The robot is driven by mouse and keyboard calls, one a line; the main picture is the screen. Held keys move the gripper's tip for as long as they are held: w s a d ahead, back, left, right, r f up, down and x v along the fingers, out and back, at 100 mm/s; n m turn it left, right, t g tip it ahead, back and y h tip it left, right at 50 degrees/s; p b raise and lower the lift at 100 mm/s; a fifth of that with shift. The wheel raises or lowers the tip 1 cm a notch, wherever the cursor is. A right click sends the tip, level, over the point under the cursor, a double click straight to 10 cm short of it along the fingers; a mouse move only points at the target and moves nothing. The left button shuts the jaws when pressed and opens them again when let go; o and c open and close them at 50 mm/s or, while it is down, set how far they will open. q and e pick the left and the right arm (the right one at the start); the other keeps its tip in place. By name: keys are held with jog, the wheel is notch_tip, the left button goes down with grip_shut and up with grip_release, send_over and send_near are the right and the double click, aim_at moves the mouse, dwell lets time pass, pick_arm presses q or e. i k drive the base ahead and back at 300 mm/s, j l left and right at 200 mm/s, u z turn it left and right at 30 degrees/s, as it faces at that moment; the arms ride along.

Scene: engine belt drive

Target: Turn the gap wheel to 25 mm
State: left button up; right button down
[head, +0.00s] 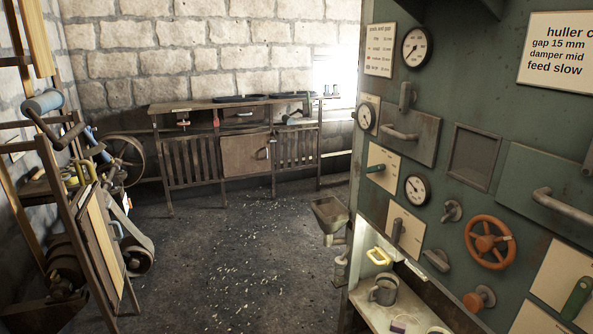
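An orange-red spoked handwheel (486,242) is mounted on the green machine panel at the right; it is the only such wheel on the panel. I cannot read any gap marking on it. A white sign (557,50) at the upper right reads "huller", "gap 15 mm", "damper mid", "feed slow", with its right edge cut off. Round dial gauges sit to the left of the wheel: an upper one (416,47), a middle one (367,117) and a lower one (417,190). Their scales are too small to read. Neither of my grippers is in view.
Several levers and handles stick out of the panel (473,60). An orange knob (479,299) sits below the wheel. A lit shelf (370,310) holds a metal mug (383,290). Belt machinery (125,245) stands at the left.

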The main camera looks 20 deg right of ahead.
aim_at(488, 242)
jog(key=z, duration=1.65)
